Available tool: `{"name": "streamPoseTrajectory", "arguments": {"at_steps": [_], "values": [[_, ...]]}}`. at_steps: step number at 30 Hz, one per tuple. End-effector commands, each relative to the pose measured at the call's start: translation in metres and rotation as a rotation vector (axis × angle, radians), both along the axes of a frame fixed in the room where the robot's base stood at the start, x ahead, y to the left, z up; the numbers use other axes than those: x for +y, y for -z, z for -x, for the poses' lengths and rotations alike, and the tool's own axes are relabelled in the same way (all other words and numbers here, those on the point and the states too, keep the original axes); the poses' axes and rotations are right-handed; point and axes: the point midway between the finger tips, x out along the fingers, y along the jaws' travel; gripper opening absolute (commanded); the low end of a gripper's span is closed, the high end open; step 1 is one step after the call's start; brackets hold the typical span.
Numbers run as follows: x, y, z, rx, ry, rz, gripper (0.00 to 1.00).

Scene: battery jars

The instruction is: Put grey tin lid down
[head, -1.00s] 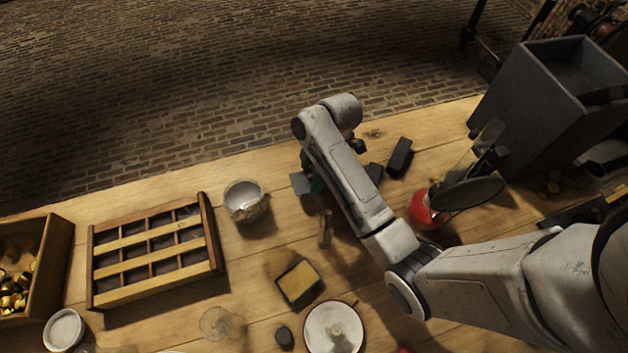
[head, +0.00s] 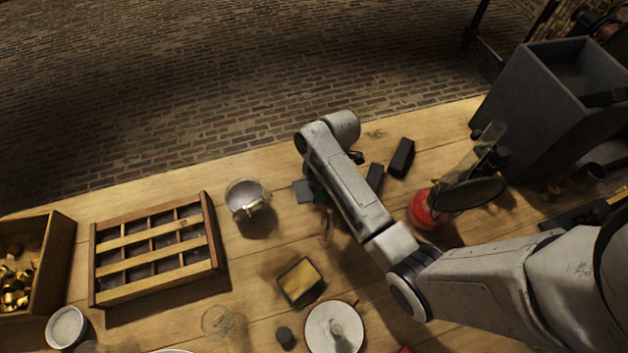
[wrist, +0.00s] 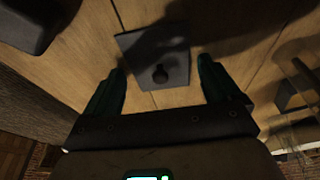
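In the head view the lid (head: 303,191) shows as a small grey square beside the end of my arm, which hides most of my gripper.
Dark blocks (head: 401,157) lie to the right of my arm, near a red-based lamp (head: 425,212). An open tin with yellow contents (head: 300,281) is nearer. Bare table lies behind the lid.

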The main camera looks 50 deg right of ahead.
Motion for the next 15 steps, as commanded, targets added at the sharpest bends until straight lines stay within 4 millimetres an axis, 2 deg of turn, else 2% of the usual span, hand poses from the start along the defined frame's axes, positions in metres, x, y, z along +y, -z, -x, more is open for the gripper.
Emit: {"name": "streamPoseTrajectory", "arguments": {"at_steps": [3,10,15], "values": [[0.0,0.0,0.0,0.0,0.0,0.0,0.99],[0.0,-0.002,0.0,-0.001,0.0,0.001,0.99],[-0.004,-0.017,0.001,-0.004,0.001,0.001,0.99]]}}
